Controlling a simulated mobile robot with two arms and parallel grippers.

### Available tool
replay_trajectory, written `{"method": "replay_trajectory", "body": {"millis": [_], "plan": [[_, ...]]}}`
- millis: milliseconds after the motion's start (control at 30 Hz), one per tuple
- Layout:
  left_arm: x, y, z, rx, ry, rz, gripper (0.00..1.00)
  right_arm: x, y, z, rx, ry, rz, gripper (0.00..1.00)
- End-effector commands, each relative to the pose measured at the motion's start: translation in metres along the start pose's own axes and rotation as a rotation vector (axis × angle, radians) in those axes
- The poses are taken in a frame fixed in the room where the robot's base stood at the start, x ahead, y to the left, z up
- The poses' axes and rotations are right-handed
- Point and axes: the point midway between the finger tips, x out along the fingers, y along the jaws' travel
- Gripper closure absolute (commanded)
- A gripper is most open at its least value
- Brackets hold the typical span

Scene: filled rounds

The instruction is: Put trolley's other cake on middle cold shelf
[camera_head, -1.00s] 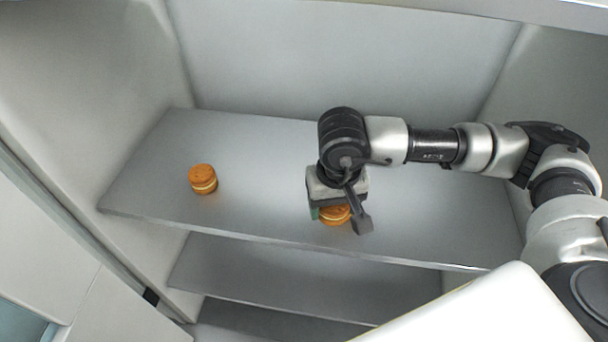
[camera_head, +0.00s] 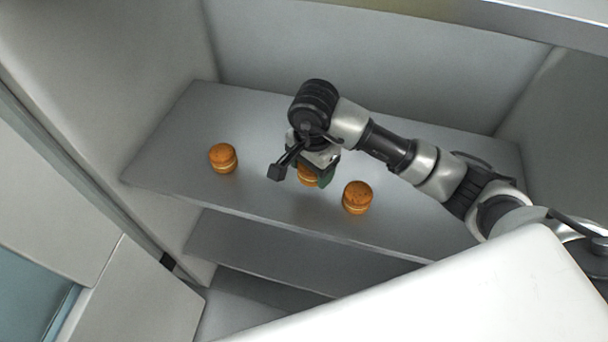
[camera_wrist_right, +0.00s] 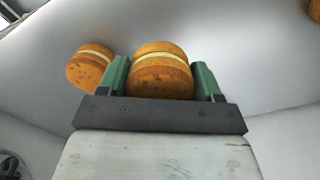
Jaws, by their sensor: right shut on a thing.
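My right gripper (camera_head: 314,178) is shut on a round orange-brown cake (camera_head: 303,174) with a pale filling line, over the grey shelf (camera_head: 265,198). The held cake also shows between the green fingers in the right wrist view (camera_wrist_right: 162,75). I cannot tell whether its base touches the shelf. A second cake (camera_head: 356,198) stands on the shelf just right of the gripper, near the front edge. A third cake (camera_head: 223,158) stands farther left. In the right wrist view, one cake (camera_wrist_right: 90,67) is beside the left finger and another (camera_wrist_right: 315,11) is cut off at the top right corner. My left gripper is out of view.
Lower shelves (camera_head: 265,250) lie under this one. The cabinet's left wall (camera_head: 110,80), back wall (camera_head: 400,55) and right wall (camera_head: 565,120) enclose the shelf. Bare shelf lies between the left cake and my gripper, and at the right.

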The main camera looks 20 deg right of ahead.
Motion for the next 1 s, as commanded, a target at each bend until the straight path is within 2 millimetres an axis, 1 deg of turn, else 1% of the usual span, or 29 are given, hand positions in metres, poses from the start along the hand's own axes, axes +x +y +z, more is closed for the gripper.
{"method": "replay_trajectory", "body": {"millis": [33, 133, 267, 400, 500, 767, 900, 933, 1000], "plan": [[-0.004, 0.0, -0.001, 0.0, 0.001, 0.0, 0.09, 0.003, -0.005, 0.006, 0.0, -0.004, 0.001, 0.45], [-0.006, 0.001, -0.002, 0.0, 0.002, 0.001, 0.09, 0.009, -0.011, 0.012, 0.0, -0.001, 0.001, 0.45], [-0.01, 0.002, -0.003, -0.001, 0.003, 0.003, 0.09, 0.018, -0.013, 0.015, 0.0, -0.002, 0.003, 0.45], [-0.018, 0.004, -0.005, -0.002, 0.005, 0.005, 0.09, 0.039, -0.012, 0.014, 0.002, -0.002, 0.004, 0.45], [-0.019, 0.004, -0.006, -0.002, 0.007, 0.005, 0.09, 0.049, -0.013, 0.014, 0.0, -0.001, 0.001, 0.45], [-0.018, 0.004, -0.006, -0.002, 0.007, 0.005, 0.09, 0.052, -0.013, 0.014, -0.001, 0.001, -0.001, 0.45], [-0.013, 0.004, -0.005, -0.002, 0.007, 0.005, 0.09, 0.057, -0.013, 0.013, -0.001, 0.002, -0.001, 0.45], [-0.015, 0.004, -0.005, -0.002, 0.007, 0.005, 0.09, 0.055, -0.013, 0.013, -0.001, 0.002, -0.001, 0.32], [-0.015, 0.004, -0.005, -0.002, 0.007, 0.005, 0.09, 0.055, -0.013, 0.013, -0.001, 0.001, -0.001, 0.21]]}}
